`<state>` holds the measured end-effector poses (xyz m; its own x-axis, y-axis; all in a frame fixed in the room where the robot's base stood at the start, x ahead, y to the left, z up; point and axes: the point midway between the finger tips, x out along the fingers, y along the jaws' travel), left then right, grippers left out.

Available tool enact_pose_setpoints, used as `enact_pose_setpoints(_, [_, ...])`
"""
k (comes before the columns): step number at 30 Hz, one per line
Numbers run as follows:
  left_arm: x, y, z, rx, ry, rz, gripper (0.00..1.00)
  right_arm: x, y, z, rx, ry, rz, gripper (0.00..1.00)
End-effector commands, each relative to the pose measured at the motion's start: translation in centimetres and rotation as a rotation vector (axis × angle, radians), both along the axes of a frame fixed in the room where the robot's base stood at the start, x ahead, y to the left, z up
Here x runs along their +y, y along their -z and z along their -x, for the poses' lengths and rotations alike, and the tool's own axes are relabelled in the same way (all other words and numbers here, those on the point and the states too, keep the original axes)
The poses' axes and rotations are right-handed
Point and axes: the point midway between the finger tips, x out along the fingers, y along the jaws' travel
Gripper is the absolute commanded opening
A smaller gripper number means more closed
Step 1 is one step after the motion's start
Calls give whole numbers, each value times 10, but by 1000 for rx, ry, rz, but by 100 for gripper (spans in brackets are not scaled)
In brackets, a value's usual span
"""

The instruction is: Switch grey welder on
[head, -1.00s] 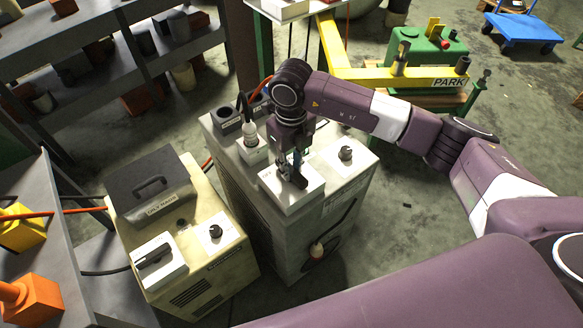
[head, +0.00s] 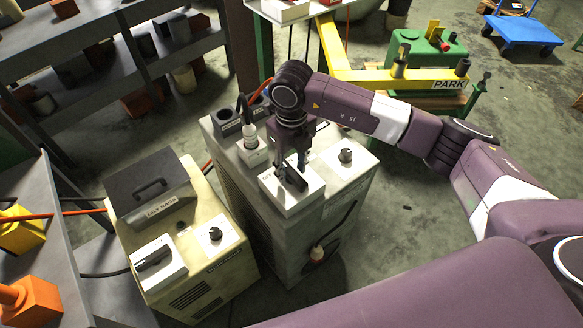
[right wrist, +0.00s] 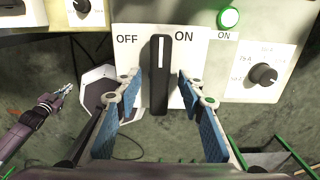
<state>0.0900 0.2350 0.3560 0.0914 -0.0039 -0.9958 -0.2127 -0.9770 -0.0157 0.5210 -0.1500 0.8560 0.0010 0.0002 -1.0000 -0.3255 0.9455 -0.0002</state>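The grey welder (head: 290,235) is the tall pale cabinet in the middle of the head view. Its black switch handle (right wrist: 159,75) stands upright between the OFF and ON labels in the right wrist view; it also shows on the white switch box in the head view (head: 289,178). A green lamp (right wrist: 228,18) above a second ON label looks lit. My right gripper (right wrist: 157,82) is open, one finger either side of the handle, with visible gaps. My left gripper (right wrist: 66,91) shows small at the left of the right wrist view; its opening is unclear.
A round knob (head: 345,155) and a socket plug (head: 249,135) are on the welder's top. A yellowish welder (head: 190,265) with its own switch stands to the left.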

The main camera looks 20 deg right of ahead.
Motion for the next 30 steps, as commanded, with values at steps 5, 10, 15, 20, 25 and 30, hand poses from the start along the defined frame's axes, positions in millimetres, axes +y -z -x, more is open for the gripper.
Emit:
enact_pose_setpoints(5, [3, 0, 1, 1, 1, -3, 0, 0, -3, 0, 0, -1, 0, 36])
enact_pose_setpoints(10, [2, 0, 0, 1, 1, -2, 0, 0, -28, -1, -4, -2, 0, 36])
enact_pose_setpoints(15, [1, 0, 0, 0, 0, -1, 0, 0, -65, -1, -5, -1, -1, 36])
enact_pose_setpoints(20, [1, 0, 0, 0, 0, -1, 0, 0, -96, -1, -3, 0, 1, 36])
enact_pose_setpoints(25, [0, 0, 0, 0, 0, 0, 0, 0, -115, 0, -1, -1, 1, 36])
enact_pose_setpoints(30, [0, 0, 0, 0, 0, 0, 0, 0, -120, 0, 0, -1, -1, 36])
